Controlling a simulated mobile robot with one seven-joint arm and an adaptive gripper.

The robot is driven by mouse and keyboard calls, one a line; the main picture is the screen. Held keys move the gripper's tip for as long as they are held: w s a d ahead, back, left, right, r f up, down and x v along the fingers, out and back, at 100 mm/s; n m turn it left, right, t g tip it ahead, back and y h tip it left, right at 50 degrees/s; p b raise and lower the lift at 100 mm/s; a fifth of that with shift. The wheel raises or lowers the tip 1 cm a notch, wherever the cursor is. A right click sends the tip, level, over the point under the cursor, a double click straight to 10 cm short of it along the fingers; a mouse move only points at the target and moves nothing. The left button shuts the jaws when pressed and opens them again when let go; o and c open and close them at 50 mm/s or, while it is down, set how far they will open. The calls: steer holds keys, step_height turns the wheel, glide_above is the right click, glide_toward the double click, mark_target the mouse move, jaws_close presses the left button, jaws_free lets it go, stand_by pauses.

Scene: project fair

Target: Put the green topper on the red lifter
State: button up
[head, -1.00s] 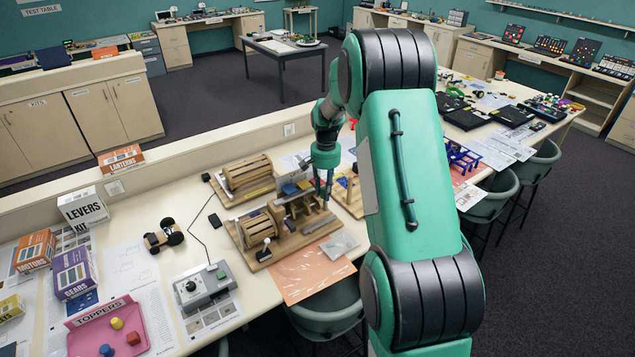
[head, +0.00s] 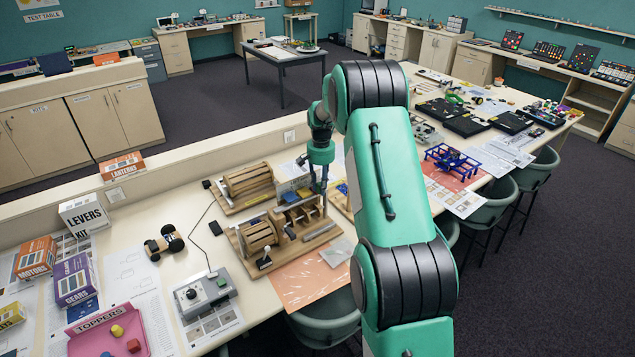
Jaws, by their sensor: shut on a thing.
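My gripper (head: 318,188) points down over the right part of the front wooden crank machine (head: 283,235), close to its small blue and yellow pieces. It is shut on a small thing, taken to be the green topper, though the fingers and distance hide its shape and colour. The pink toppers tray (head: 75,346) at the lower left shows yellow (head: 117,331) and red (head: 133,345) toppers and part of a blue one (head: 106,354); no green one shows there. I cannot make out the red lifter; my gripper or arm may hide it.
A second wooden drum machine (head: 247,182) stands behind. A grey control box (head: 203,293) and a small wheeled cart (head: 165,242) stand to the left. A blue frame (head: 452,160) stands right of my arm. An orange sheet (head: 305,281) lies at the front edge.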

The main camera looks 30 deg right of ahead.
steer(key=shift+w+d+f+p, duration=0.15)
steer(key=shift+w+d, duration=0.4)
steer(key=shift+w, duration=0.6)
steer(key=shift+w+d+f+p, duration=0.1)
steer(key=shift+w+d+p, duration=0.3)
steer(key=shift+w, duration=0.8)
steer(key=shift+w+d+f+p, duration=0.1)
steer(key=shift+w+d, duration=0.55)
steer(key=shift+w, duration=0.5)
steer(key=shift+f, duration=0.1)
steer(key=shift+f+p, duration=0.35)
steer(key=shift+f, duration=1.3)
steer(key=shift+f, duration=0.1)
steer(key=o, duration=0.6)
step_height(320, 180, up, 12)
steer(key=shift+r+b, duration=0.1)
steer(key=shift+b, duration=0.75)
